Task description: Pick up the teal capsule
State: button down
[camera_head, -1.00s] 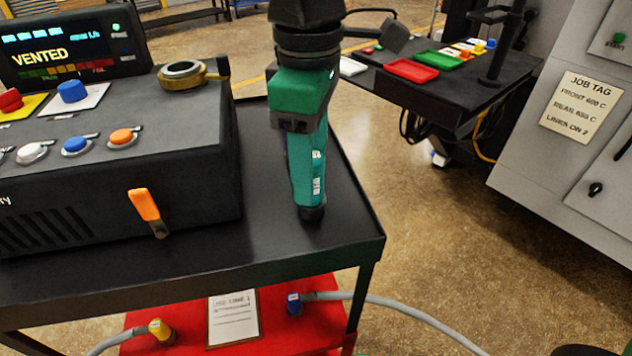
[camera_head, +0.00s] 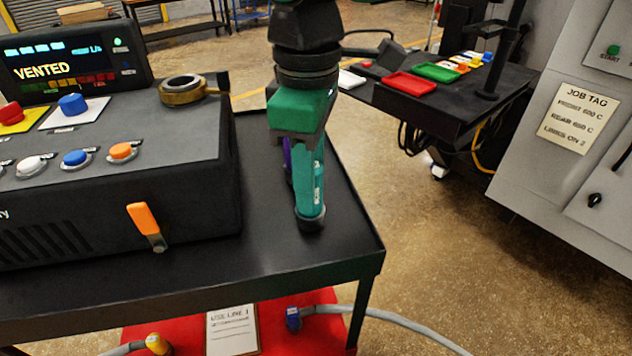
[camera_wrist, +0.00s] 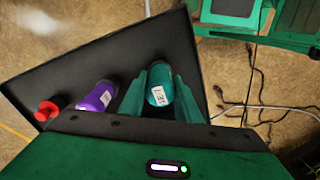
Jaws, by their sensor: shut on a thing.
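The teal capsule (camera_head: 318,178) carries a white label and has a dark base. It is upright at the right side of the black cart top. In the wrist view the teal capsule (camera_wrist: 160,84) lies between the two green fingers, with its label showing. My gripper (camera_head: 305,185) is shut on it from above, and the fingers hide part of it in the head view. I cannot tell whether its base touches the cart top.
A purple capsule (camera_wrist: 97,96) stands close beside it, with a red-topped item (camera_wrist: 49,109) farther left. A control console (camera_head: 110,170) fills the cart's left side. The black cart top (camera_head: 290,262) is clear in front. A second cart (camera_head: 440,105) and a grey cabinet (camera_head: 560,150) stand to the right.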

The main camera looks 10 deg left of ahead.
jog(key=shift+r, duration=0.5)
notch_tip(320, 180, up, 3)
jog(key=shift+f, duration=0.1)
jog(key=s+a+r, duration=0.4)
jog(key=s+r, duration=0.2)
jog(key=s, duration=0.4)
jog(key=shift+s+a+r, duration=0.35)
jog(key=shift+r, duration=0.05)
